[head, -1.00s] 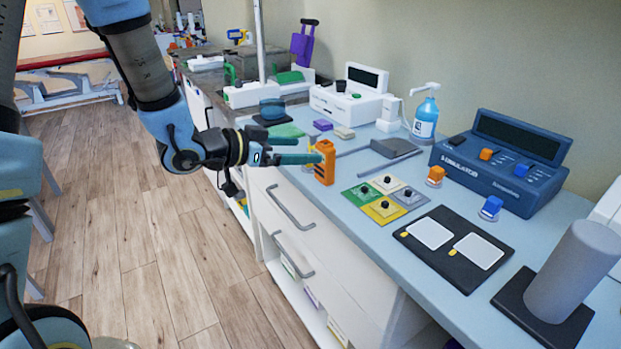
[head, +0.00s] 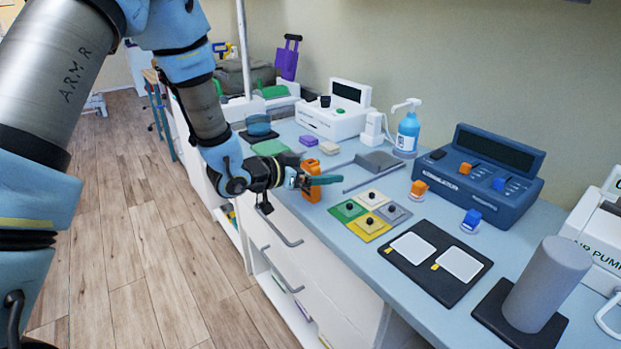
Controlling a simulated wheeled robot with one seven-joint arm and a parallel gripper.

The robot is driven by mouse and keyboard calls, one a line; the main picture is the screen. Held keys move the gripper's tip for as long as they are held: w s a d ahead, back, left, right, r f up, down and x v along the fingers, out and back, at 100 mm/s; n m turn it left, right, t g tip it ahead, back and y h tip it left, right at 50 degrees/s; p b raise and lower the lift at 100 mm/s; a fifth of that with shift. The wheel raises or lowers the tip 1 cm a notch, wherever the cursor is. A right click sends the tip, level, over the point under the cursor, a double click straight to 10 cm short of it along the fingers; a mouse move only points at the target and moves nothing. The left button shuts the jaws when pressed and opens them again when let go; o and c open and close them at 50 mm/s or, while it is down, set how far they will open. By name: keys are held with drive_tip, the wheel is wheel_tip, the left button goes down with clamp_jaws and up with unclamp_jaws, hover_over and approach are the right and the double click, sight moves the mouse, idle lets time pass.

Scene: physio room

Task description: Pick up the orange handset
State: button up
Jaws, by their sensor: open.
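The orange handset (head: 310,191) stands upright near the front edge of the blue counter, left of the coloured tile pad. My gripper (head: 326,180) reaches in from the left at the handset's height, with its teal fingers open. The near finger crosses in front of the handset's middle. The far finger is mostly hidden behind the handset, so the handset appears to be between the fingers. I cannot tell whether either finger touches it.
The four-colour tile pad (head: 369,213) lies right of the handset. A grey wedge-shaped piece (head: 379,161) and a thin rod (head: 375,177) lie behind. A black board with white pads (head: 437,256), small orange (head: 419,188) and blue (head: 471,219) pieces and a blue console (head: 480,180) are farther right.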

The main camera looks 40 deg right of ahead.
clamp_jaws()
idle(0.8)
